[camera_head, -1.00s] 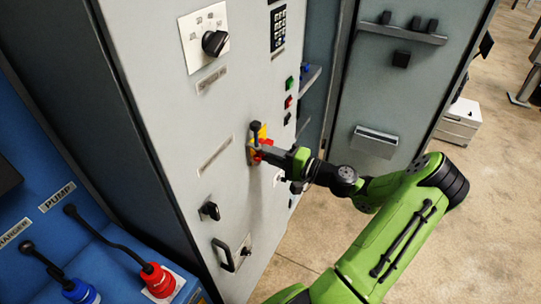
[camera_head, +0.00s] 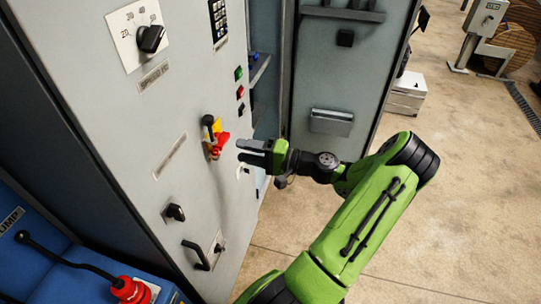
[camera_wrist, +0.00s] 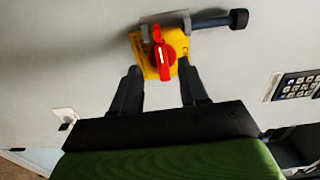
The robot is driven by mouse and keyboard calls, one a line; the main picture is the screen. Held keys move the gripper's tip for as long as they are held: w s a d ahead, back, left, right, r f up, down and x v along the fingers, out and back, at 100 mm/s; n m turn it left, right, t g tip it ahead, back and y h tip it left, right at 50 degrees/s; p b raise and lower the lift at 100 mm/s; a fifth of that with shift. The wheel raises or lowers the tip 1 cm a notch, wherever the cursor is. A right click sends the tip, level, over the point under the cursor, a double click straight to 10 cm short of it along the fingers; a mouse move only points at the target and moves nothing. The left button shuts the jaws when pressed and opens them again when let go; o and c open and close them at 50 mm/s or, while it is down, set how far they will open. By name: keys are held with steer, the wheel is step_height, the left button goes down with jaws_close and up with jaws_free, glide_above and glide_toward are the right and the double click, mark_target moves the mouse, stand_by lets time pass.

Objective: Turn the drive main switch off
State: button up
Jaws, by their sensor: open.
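The drive main switch has a red handle (camera_head: 222,138) on a yellow plate (camera_head: 217,125), mounted on the grey cabinet front. In the wrist view the red handle (camera_wrist: 160,50) stands nearly upright in the picture, slightly tilted, with the yellow plate (camera_wrist: 141,43) around it. A grey lever with a black end (camera_wrist: 238,18) lies beside the plate. My gripper (camera_head: 243,151) is open and empty, a short way to the right of the switch and apart from it. In the wrist view its fingers (camera_wrist: 158,74) straddle the line toward the handle without visible contact.
A selector knob (camera_head: 150,39) is above on the cabinet, with small push-buttons (camera_head: 239,90) to the right. A black knob (camera_head: 175,212) and a door handle (camera_head: 196,255) sit below. A red plug (camera_head: 130,290) is at lower left. Open floor (camera_head: 480,200) lies right.

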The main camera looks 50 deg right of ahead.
steer(key=v, duration=1)
